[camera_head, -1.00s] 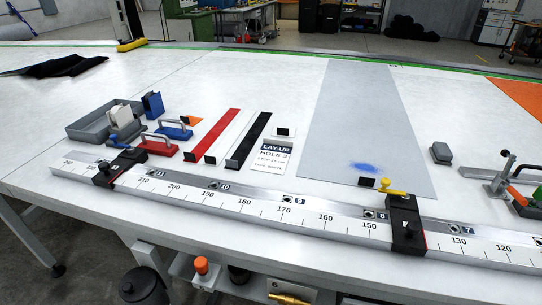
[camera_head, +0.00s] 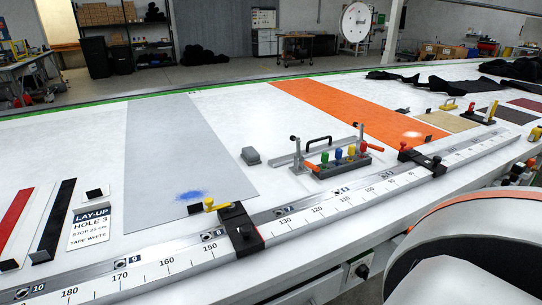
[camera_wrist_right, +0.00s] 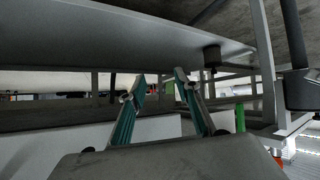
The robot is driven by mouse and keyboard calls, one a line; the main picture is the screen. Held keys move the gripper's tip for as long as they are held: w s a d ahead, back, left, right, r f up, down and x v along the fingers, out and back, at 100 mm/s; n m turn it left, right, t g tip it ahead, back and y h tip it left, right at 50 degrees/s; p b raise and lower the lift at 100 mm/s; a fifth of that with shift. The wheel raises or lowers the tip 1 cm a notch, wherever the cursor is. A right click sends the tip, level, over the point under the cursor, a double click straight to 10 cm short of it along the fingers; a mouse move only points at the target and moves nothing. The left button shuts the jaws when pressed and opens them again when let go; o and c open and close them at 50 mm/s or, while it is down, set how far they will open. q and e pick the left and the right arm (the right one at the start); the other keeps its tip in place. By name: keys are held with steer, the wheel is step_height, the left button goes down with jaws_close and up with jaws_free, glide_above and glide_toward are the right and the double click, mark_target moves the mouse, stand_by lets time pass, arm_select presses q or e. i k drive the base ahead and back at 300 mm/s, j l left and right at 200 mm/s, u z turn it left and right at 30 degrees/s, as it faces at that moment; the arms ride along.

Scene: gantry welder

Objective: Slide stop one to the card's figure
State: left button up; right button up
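The lay-up card (camera_head: 91,224) lies on the table at the left of the head view. It reads HOLE 3, a STOP figure that looks like 25 cm, and TAPE WHITE. A black stop (camera_head: 240,229) with a yellow lever sits across the steel scale rail (camera_head: 175,262), between the 150 and 130 marks. Another black stop (camera_head: 423,160) sits farther right along the rail. Which is stop one I cannot tell. My right gripper (camera_wrist_right: 160,82) is open and empty in the right wrist view, apart from both stops, pointing at a table's underside and frame. My left gripper is out of view.
A clamp fixture with coloured knobs (camera_head: 345,160) stands behind the rail. A grey block (camera_head: 251,156) sits on the table beside the grey sheet (camera_head: 180,150). An orange sheet (camera_head: 340,105) lies farther back. My own arm covers the lower right.

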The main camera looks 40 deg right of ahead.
mark_target(432, 165)
steer(key=z, duration=2.3)
steer(key=i+l, duration=0.25)
steer(key=l, duration=0.15)
steer(key=i+l, duration=0.2)
steer(key=l, duration=0.2)
steer(key=i+l, duration=0.25)
steer(key=l, duration=0.15)
steer(key=i+l, duration=0.2)
steer(key=l, duration=0.2)
steer(key=i+l+z, duration=0.1)
steer(key=i+l, duration=0.15)
steer(key=l, duration=0.15)
